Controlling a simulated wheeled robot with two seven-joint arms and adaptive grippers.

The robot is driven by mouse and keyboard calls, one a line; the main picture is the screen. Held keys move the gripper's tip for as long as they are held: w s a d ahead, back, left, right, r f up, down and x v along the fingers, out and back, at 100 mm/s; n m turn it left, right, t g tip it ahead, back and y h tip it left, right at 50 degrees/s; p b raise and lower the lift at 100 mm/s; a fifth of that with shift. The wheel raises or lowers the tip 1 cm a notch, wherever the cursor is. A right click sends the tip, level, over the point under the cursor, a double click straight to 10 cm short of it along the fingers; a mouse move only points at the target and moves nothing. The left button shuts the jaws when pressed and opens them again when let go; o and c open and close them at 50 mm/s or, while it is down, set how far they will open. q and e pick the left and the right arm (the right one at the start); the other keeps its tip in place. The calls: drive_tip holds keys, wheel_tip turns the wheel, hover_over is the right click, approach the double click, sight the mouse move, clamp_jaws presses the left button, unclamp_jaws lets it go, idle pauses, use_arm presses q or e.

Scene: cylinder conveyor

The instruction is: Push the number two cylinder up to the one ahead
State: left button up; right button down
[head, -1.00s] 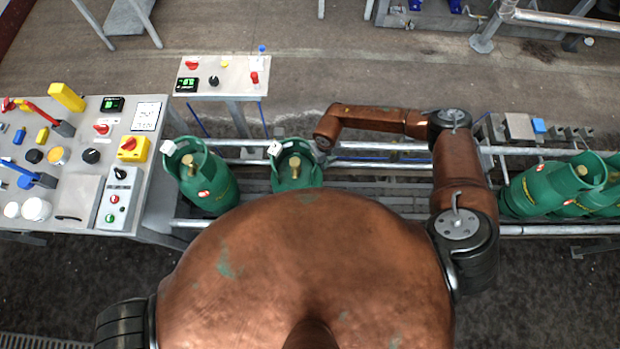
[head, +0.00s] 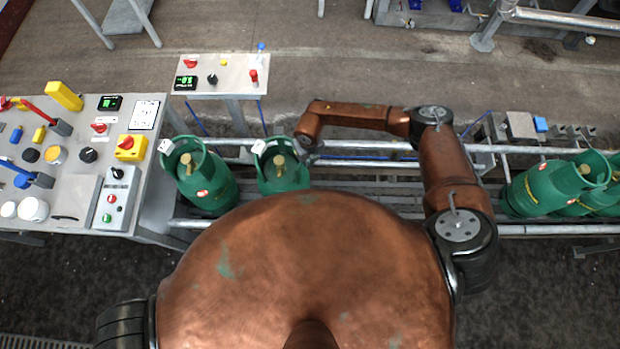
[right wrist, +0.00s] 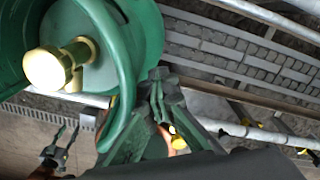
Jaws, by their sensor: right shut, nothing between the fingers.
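The number two cylinder (head: 288,182) is green with a brass valve and a white tag, upright on the conveyor. The cylinder ahead (head: 212,192) stands to its left, with a narrow gap between them. My right gripper (head: 309,152) is shut and empty at the right side of the number two cylinder's collar; whether it touches is hard to tell. In the right wrist view the shut fingers (right wrist: 158,88) are beside the green collar (right wrist: 118,60) and brass valve (right wrist: 62,64). My left gripper (right wrist: 60,150) shows small at the lower left there, its fingers apart.
More green cylinders (head: 550,188) stand at the right end of the conveyor. Metal rails (head: 370,146) run along it. A control desk (head: 75,195) is at the left and a small control panel (head: 225,75) stands behind the conveyor. The belt right of my gripper is clear.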

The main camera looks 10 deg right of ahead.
sight(276, 160)
drive_tip(key=shift+w+a+f+b, duration=0.2)
drive_tip(key=shift+a+b, duration=0.2)
drive_tip(key=shift+a, duration=0.65)
drive_tip(key=shift+w+a+f+b, duration=0.15)
drive_tip(key=shift+a+b, duration=0.3)
drive_tip(key=shift+a, duration=0.55)
drive_tip(key=shift+w+a+f+b, duration=0.2)
drive_tip(key=shift+a+b, duration=0.2)
drive_tip(key=shift+a, duration=0.65)
drive_tip(key=shift+w+a+b, duration=0.25)
drive_tip(key=shift+a+b, duration=0.3)
drive_tip(key=shift+a, duration=0.5)
drive_tip(key=shift+w+a+b, duration=0.3)
drive_tip(key=shift+a+b, duration=0.25)
drive_tip(key=shift+a, duration=0.55)
drive_tip(key=shift+w+a+b, duration=0.25)
drive_tip(key=shift+a+b, duration=0.3)
drive_tip(key=shift+a, duration=0.5)
drive_tip(key=shift+r, duration=0.1)
drive_tip(key=shift+d, duration=0.15)
drive_tip(key=shift+d+p, duration=0.3)
drive_tip(key=shift+p, duration=0.15)
drive_tip(key=shift+d+r, duration=0.1)
drive_tip(key=shift+r, duration=0.15)
wheel_tip(276, 160, up, 4)
drive_tip(key=p, duration=0.2)
drive_tip(key=shift+w+f+p, duration=0.15)
drive_tip(key=shift+p, duration=0.15)
drive_tip(key=shift+r+p, duration=2.4)
drive_tip(key=shift+r, duration=1.3)
